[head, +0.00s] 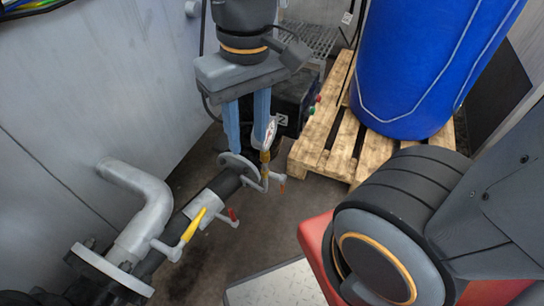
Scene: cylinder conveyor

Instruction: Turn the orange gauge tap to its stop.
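The orange tap (282,184) is a small handle low on the thin gauge branch, right of the pipe flange (238,166). The round white-faced gauge (270,134) stands above it on a brass-yellow stem (265,157). My gripper (248,143) points down from the top, with its two blue fingers apart. The fingertips appear just above the flange, left of the gauge and above the tap. The right finger overlaps the gauge's left edge in the picture; I cannot tell if they touch. Nothing shows held between the fingers.
A grey pipe (146,212) runs to the lower left with a yellow lever (194,224) and a red-handled tap (232,214). A blue drum (425,70) stands on a wooden pallet (310,140). A dark box (292,100) is behind the gripper. Grey wall panels (80,90) close the left.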

